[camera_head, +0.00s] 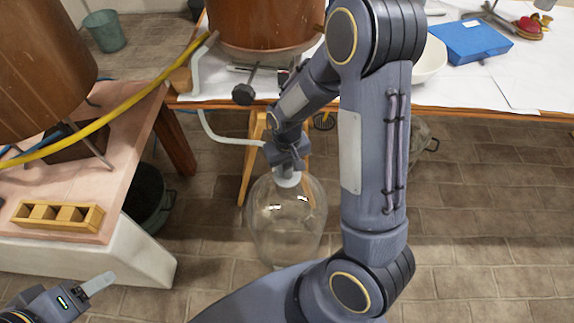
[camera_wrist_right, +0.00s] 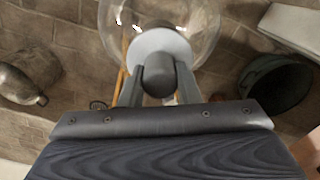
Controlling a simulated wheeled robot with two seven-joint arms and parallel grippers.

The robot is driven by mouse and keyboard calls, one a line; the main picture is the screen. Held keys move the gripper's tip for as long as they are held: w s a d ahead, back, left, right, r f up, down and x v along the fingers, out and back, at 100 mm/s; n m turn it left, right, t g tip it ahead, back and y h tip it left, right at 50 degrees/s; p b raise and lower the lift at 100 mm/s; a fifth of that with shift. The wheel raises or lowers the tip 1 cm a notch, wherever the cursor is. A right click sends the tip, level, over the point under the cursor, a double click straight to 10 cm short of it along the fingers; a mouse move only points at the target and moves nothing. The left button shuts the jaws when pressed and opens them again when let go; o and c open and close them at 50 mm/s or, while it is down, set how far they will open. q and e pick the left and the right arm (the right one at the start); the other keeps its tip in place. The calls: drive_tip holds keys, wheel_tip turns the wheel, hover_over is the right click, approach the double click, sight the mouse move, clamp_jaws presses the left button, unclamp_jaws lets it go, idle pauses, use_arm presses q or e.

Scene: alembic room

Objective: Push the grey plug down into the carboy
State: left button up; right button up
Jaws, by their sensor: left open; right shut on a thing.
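The carboy (camera_head: 287,228) is a clear, round glass vessel standing low in front of the table, with a white neck or collar (camera_head: 288,180) on top. The grey plug (camera_wrist_right: 160,72) shows in the right wrist view, in front of the carboy's white round collar (camera_wrist_right: 160,42). My right gripper (camera_head: 288,169) is over the carboy's neck and its fingers are shut on the plug. I cannot tell how deep the plug sits, since the gripper covers it in the head view. My left gripper (camera_head: 96,285) is open and empty at the lower left, away from the carboy.
A wooden bench with a yellow slotted block (camera_head: 58,215) is at left. A white-topped table (camera_head: 490,80) with a blue box (camera_head: 470,41) stands behind. A copper-brown vessel (camera_head: 262,22) and pale tube (camera_head: 215,130) are near the carboy. Tiled floor at right is mostly clear.

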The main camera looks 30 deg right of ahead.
drive_tip(key=o, duration=1.1)
drive_tip(key=shift+f, duration=0.1)
drive_tip(key=shift+c, duration=0.2)
drive_tip(key=shift+r+p, duration=2.9)
drive_tip(key=shift+r, duration=0.6)
